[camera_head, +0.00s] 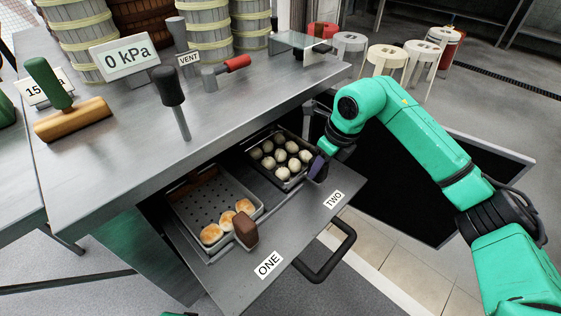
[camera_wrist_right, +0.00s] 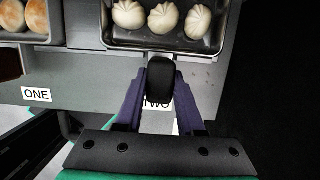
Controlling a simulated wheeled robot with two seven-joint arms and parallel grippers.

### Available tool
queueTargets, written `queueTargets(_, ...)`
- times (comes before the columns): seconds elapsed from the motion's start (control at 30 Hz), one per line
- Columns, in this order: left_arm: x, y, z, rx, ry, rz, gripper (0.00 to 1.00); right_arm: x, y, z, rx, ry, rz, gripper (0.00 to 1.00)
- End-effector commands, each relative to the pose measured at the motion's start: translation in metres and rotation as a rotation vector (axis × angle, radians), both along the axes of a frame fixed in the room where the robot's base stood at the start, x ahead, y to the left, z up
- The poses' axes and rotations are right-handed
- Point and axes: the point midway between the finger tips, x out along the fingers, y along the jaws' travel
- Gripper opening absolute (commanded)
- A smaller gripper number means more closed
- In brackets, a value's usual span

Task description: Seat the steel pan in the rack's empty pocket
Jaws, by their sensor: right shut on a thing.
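The steel pan (camera_head: 268,176) holds several white buns and is over the TWO side of the pull-out rack (camera_head: 300,222). My right gripper (camera_head: 318,167) is at the pan's front end. In the right wrist view, its purple fingers (camera_wrist_right: 160,92) are shut on the pan's black handle (camera_wrist_right: 160,78), and the pan's front rim (camera_wrist_right: 185,47) lies just beyond. The gripper hides the handle in the head view. The pan looks about level; I cannot tell whether it rests in the pocket or hangs just above. My left gripper is not in view.
A perforated pan (camera_head: 190,205) with several browned buns and a brown handle (camera_head: 245,229) fills the ONE side. The steel counter (camera_head: 225,110) overhangs the rack's back.

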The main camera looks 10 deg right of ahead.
Motion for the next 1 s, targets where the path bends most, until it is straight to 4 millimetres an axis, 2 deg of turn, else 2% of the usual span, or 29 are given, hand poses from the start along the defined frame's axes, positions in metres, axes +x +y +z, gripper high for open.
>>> queueTargets(0.93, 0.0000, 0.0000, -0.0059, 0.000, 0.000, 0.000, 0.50, 0.0002, 0.0002, -0.0091, 0.001, -0.001, 0.000, 0.00)
queueTargets(0.97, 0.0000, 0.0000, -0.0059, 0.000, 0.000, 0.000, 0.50, 0.0001, 0.0001, -0.0092, 0.001, -0.001, 0.000, 0.49)
queueTargets(1.0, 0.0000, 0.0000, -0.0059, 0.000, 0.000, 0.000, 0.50, 0.0001, 0.0001, -0.0093, 0.001, -0.001, 0.000, 0.64)
